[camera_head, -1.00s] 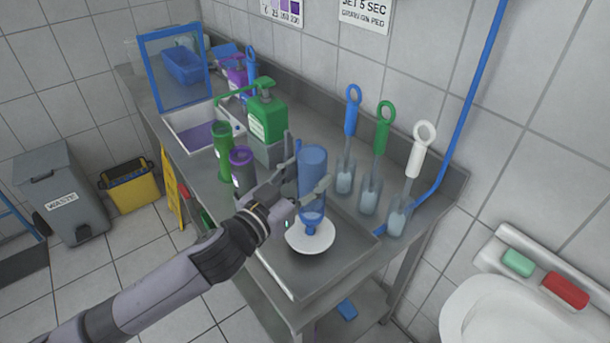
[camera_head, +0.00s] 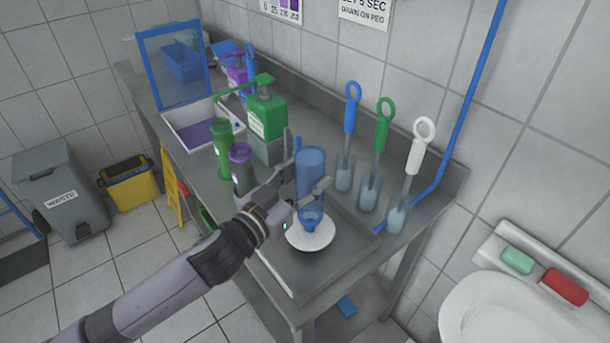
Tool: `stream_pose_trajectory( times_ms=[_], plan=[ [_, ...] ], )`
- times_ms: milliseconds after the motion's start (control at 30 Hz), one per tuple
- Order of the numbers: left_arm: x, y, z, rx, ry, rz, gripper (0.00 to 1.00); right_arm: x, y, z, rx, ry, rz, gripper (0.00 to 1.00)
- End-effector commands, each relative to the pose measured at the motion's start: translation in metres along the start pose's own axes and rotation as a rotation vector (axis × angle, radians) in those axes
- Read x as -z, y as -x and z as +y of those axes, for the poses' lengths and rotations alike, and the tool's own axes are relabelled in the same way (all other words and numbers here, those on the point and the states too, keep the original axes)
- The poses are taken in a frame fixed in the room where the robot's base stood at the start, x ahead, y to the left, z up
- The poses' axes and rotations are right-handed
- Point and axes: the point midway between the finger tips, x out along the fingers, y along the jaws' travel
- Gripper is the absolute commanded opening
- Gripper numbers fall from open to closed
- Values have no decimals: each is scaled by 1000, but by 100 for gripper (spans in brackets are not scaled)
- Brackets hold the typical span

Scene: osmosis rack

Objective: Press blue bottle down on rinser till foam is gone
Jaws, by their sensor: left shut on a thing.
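The blue bottle (camera_head: 310,172) is upside down over the white round rinser (camera_head: 310,236), with its neck at the rinser's middle. It looks upright. My left gripper (camera_head: 305,188) comes in from the left and is shut on the bottle's lower body. Whether foam is inside the bottle is too small to tell. The rinser sits in the shallow metal tray (camera_head: 287,278) at the near end of the bench. My right gripper is not in view.
Green (camera_head: 223,150) and purple-topped (camera_head: 242,170) bottles stand left of my gripper. A green pump dispenser (camera_head: 267,115) stands behind. Brushes with blue (camera_head: 351,112), green (camera_head: 383,130) and white (camera_head: 416,152) handles stand in clear holders on the right. A wall is behind the bench.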

Motion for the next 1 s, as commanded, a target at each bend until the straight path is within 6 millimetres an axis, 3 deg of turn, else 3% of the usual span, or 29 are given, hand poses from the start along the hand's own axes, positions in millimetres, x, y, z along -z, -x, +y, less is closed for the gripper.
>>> stream_pose_trajectory(
  times_ms=[1000],
  plan=[
    [-18, 0, -1, 1, -1, 1, 27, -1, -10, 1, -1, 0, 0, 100]
  ],
)
